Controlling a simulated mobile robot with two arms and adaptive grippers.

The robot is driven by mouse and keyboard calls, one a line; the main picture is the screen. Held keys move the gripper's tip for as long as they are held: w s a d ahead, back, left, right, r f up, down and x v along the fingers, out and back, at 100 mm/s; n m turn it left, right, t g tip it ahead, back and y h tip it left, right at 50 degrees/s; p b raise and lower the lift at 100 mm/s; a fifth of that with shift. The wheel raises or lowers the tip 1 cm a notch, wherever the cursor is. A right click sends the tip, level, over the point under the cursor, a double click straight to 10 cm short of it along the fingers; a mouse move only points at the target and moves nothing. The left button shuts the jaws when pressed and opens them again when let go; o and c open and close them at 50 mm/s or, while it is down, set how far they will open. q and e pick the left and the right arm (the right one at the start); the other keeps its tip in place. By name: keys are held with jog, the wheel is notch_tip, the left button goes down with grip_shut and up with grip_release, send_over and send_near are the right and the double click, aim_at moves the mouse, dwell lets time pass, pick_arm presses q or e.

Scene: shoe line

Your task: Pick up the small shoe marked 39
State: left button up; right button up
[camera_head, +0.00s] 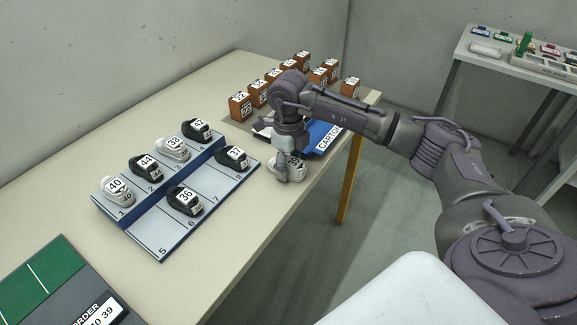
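A small white shoe (298,167) stands on the table near its right edge, partly hidden behind my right gripper. Its label is mostly covered, and I cannot read the number. My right gripper (283,172) points down at this shoe, its fingers at the shoe's left side in the picture. I cannot tell whether the fingers are closed on the shoe or only around or beside it. My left gripper is out of view.
A blue and white numbered rack (208,203) holds several marked shoes, including 40, 44, 38, 42 and 36. Orange numbered boxes (240,107) stand at the back, near a blue CARTON sign (324,136). A green and grey order board (50,275) lies front left.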

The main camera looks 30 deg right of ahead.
jog(key=c, duration=0.7)
jog(key=shift+o, duration=0.2)
jog(key=shift+r, duration=0.1)
